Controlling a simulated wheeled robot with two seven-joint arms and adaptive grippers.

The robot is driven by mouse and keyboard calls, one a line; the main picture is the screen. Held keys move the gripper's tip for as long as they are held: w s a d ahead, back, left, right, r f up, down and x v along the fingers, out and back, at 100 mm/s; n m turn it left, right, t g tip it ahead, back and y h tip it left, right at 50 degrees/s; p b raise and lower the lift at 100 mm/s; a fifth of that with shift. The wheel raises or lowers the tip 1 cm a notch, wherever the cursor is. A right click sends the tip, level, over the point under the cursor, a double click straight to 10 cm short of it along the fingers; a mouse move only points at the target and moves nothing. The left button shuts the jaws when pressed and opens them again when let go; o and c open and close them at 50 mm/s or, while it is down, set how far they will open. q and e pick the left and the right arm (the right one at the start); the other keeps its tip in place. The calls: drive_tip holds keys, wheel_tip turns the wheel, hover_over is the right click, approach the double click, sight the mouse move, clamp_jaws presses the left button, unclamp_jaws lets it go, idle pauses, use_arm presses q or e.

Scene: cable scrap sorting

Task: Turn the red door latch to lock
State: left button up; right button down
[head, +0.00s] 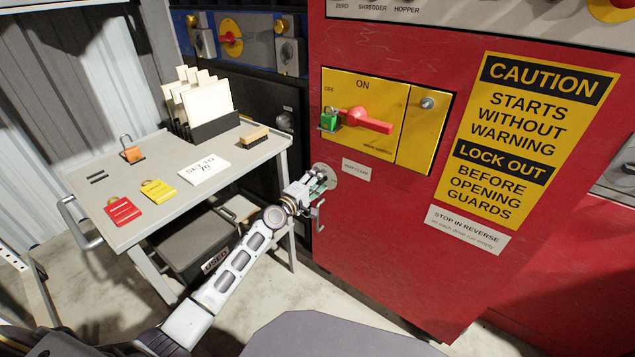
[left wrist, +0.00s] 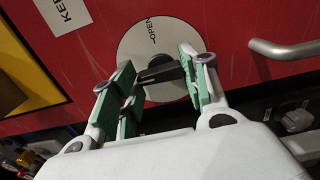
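The red door (head: 390,230) carries a round pale latch plate (head: 328,171) below the yellow switch panel. In the left wrist view the plate (left wrist: 160,40) bears the word OPEN with a short arrow or mark. A black latch knob (left wrist: 160,73) sits on the plate, its long side roughly level in that view. My left gripper (head: 318,184) is at the plate. In the left wrist view its green-padded fingers (left wrist: 162,85) are spread, one on each side of the knob. I cannot tell whether either pad touches it. My right gripper is out of view.
A metal door handle (left wrist: 285,50) projects beside the latch. A yellow panel (head: 365,115) above holds a red switch lever and a green padlock (head: 328,120). The grey cart (head: 150,225) at left holds tags, padlocks and cards. A dark bin (head: 195,245) stands under it.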

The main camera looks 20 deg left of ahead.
use_arm(q)
drive_tip(key=o, duration=0.4)
drive_tip(key=shift+v, duration=6)
